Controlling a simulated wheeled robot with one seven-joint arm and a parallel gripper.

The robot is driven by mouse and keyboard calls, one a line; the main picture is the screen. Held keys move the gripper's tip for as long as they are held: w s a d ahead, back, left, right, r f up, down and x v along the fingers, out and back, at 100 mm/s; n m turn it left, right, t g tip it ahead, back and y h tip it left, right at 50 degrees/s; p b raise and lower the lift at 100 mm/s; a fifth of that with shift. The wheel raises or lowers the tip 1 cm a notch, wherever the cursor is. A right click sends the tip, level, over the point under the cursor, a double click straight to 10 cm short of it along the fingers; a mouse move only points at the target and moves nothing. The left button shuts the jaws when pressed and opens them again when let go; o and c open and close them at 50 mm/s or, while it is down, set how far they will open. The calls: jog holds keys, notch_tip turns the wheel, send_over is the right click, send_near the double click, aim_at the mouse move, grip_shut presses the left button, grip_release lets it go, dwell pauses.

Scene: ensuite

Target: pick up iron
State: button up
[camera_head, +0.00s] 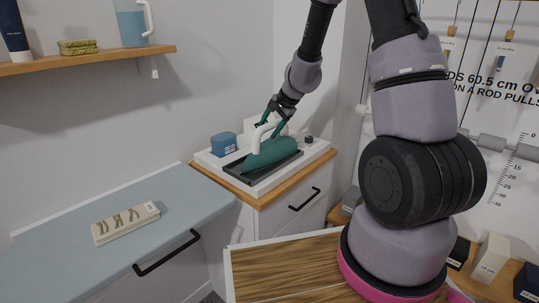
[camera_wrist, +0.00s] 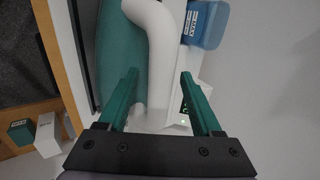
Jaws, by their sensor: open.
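The iron (camera_head: 271,152) has a teal body and a white curved handle, and rests in a dark tray (camera_head: 290,166) on the white-topped cabinet. My gripper (camera_head: 268,116) is open just above the handle, at the far end of my arm. In the wrist view the iron's white handle (camera_wrist: 157,60) runs between the two green fingers of my gripper (camera_wrist: 158,84), with a gap to the right finger. The teal body (camera_wrist: 120,50) lies to the left of the handle, partly hidden by it. I cannot tell whether a finger touches the handle.
A blue box (camera_head: 223,144) stands left of the tray; it also shows in the wrist view (camera_wrist: 207,24). A small dark knob-like object (camera_head: 309,140) sits on the right. The blue-grey counter (camera_head: 170,210) holds a pale box (camera_head: 125,222). A wooden shelf (camera_head: 90,60) hangs upper left.

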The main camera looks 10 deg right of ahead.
jog(key=shift+w+a+f, duration=0.1)
jog(key=shift+w+f, duration=0.05)
jog(key=shift+f, duration=0.05)
grip_shut()
jog(key=shift+r, duration=0.1)
dwell(1.2)
